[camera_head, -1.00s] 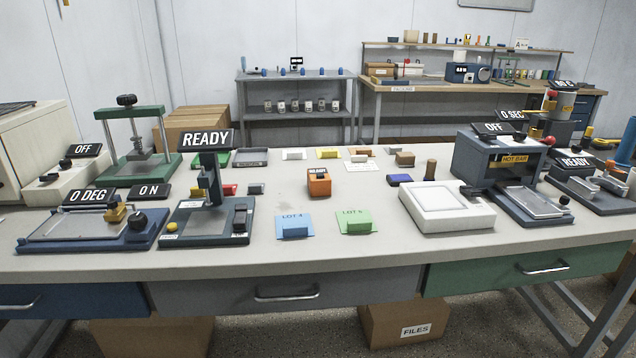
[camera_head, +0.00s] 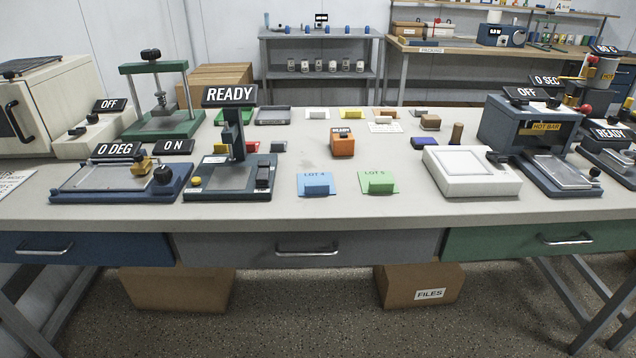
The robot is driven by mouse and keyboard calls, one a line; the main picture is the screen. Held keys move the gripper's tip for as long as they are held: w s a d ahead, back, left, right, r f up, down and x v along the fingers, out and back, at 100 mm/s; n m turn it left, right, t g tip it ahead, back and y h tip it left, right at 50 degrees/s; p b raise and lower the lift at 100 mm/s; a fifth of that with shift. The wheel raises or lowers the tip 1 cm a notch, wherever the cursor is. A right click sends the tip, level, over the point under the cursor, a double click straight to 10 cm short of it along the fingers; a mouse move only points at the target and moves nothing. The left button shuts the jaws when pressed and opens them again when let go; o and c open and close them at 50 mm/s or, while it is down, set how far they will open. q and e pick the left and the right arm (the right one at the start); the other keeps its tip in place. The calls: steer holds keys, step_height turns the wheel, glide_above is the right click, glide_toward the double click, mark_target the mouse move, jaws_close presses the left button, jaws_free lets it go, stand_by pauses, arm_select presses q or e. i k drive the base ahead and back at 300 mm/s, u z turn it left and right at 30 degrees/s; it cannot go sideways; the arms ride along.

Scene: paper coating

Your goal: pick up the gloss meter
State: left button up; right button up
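A small orange block-shaped device (camera_head: 343,145) with a dark top and a READY sign stands upright near the middle of the table. It looks like the gloss meter, though no name can be read on it. Nothing touches it, and there is bare table around it. A blue LOT 4 card (camera_head: 315,184) and a green LOT 5 card (camera_head: 378,182), each with a small block on it, lie in front of it. Neither of my grippers is in view.
A dark press-like device (camera_head: 233,172) with a READY sign stands left of the orange device. A white box-like plate (camera_head: 470,172) stands to the right, beside a blue hot bar unit (camera_head: 520,130). The table's front edge (camera_head: 310,225) has drawers below it.

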mark_target(341, 146)
steer(key=u, duration=0.15)
steer(key=k, duration=0.45)
steer(key=z, duration=1.6)
steer(key=i, duration=1.2)
steer(key=u, duration=2.4)
